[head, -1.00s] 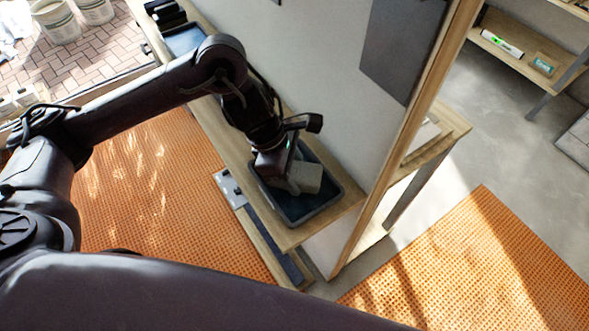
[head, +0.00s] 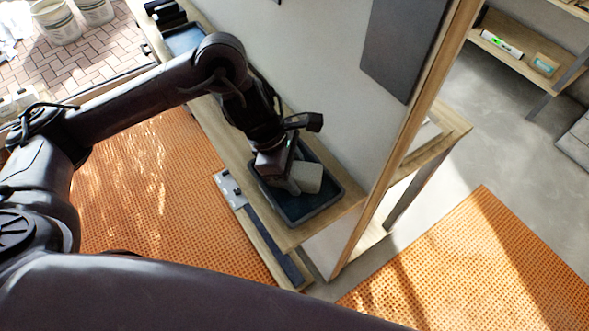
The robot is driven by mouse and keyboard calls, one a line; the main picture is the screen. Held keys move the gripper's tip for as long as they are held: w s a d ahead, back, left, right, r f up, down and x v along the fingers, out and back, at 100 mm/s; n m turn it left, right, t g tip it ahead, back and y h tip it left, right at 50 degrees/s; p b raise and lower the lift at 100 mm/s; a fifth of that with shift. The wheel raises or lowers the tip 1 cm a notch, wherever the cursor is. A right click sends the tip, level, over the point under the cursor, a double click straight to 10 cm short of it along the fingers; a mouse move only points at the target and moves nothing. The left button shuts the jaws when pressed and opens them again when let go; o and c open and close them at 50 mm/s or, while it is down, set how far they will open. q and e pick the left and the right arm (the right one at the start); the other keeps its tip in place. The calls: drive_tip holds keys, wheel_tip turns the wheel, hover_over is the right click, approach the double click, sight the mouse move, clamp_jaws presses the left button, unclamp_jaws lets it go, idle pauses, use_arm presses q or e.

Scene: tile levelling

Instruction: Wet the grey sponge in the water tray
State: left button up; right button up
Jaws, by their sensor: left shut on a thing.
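The grey sponge (head: 308,177) is in the water tray (head: 318,213), a dark rectangular tray with a grey rim on a wooden bench. My left gripper (head: 286,180) points down into the tray and is shut on the sponge. The gripper and arm hide part of the sponge and the tray's far left side. I cannot tell how deep the sponge sits in the water. My right gripper is not in view.
The wooden bench (head: 222,140) runs along a grey wall panel (head: 335,95), close to the tray. Another blue tray (head: 184,40) stands at the bench's far end. Orange matting (head: 480,262) covers the floor on both sides. White buckets (head: 56,20) stand at the far left.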

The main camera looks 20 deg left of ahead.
sight(295, 170)
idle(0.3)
use_arm(q)
drive_tip(key=shift+r+p, duration=0.55)
drive_tip(key=shift+p, duration=0.05)
wheel_tip(295, 170, up, 6)
drive_tip(key=p, duration=0.4)
drive_tip(key=shift+p, duration=0.3)
drive_tip(key=shift+f, duration=0.1)
